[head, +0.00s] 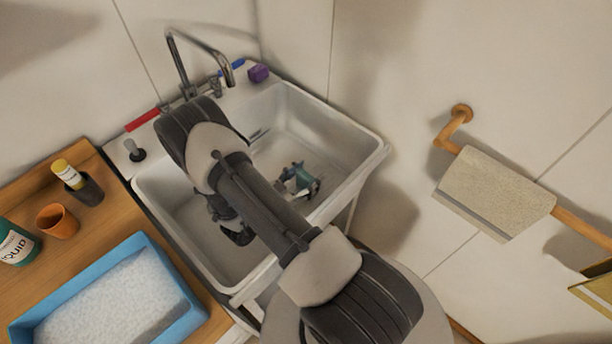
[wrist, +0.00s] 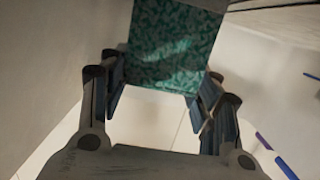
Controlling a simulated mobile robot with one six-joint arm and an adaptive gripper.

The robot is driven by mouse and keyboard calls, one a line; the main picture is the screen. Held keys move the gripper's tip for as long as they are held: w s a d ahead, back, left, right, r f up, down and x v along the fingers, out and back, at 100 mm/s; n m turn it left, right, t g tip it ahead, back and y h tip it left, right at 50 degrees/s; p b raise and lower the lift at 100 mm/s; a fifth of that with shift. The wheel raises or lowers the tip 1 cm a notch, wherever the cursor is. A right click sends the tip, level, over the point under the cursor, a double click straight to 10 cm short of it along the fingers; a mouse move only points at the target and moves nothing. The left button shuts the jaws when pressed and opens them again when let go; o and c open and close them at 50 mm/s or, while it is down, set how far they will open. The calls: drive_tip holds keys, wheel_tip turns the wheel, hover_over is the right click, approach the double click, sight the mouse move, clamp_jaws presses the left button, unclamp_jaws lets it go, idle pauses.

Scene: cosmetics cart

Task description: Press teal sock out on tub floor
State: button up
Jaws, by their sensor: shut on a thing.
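The teal sock (wrist: 172,55) has a mottled pattern and fills the space between my gripper's fingers in the wrist view. My gripper (wrist: 163,78) is shut on it, with one finger pad along each side. In the head view the teal sock (head: 297,174) shows as a small patch inside the white tub (head: 345,173), beyond my forearm. My forearm crosses over the tub and hides much of its floor and part of my wrist. I cannot tell whether the sock touches the tub floor.
A faucet (head: 178,62) stands at the tub's back ledge, with a purple block (head: 258,73) and a red bar (head: 142,120). Left is a wooden counter with a blue tray (head: 150,250), an orange cup (head: 56,221) and bottles. A towel (head: 493,192) hangs on the right wall.

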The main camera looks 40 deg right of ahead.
wheel_tip(320, 180, up, 15)
drive_tip(key=p, duration=1)
drive_tip(key=shift+p, duration=0.35)
drive_tip(key=shift+r, duration=0.1)
